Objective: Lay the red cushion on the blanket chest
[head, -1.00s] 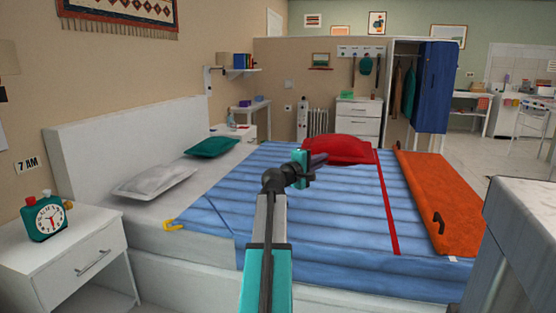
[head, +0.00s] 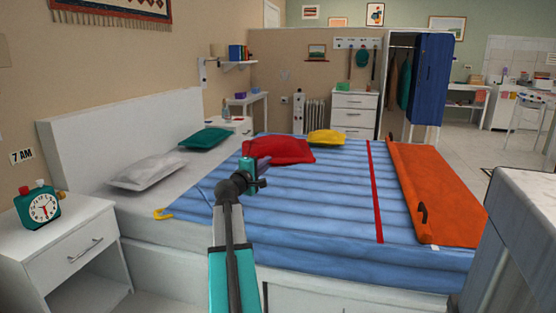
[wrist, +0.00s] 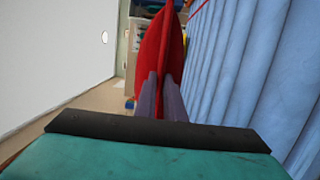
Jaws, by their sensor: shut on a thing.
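The red cushion (head: 288,151) shows above the blue bed cover in the head view. My gripper (head: 264,163) is shut on its near edge. In the wrist view the cushion (wrist: 160,45) stands edge-on between the two grey-purple fingers (wrist: 161,98), with the blue ribbed cover to its right. Whether the cushion touches the cover is hard to tell. I cannot pick out a blanket chest with certainty. A long orange panel or cover (head: 437,195) with dark handles lies along the right side of the bed.
A yellow cushion (head: 326,137), green cushion (head: 207,138) and grey-white cushion (head: 146,171) lie on the bed (head: 330,200). A white nightstand (head: 70,240) with a clock (head: 41,206) stands left. A pale piece of furniture (head: 525,235) fills the right foreground. Open floor lies beyond the bed at right.

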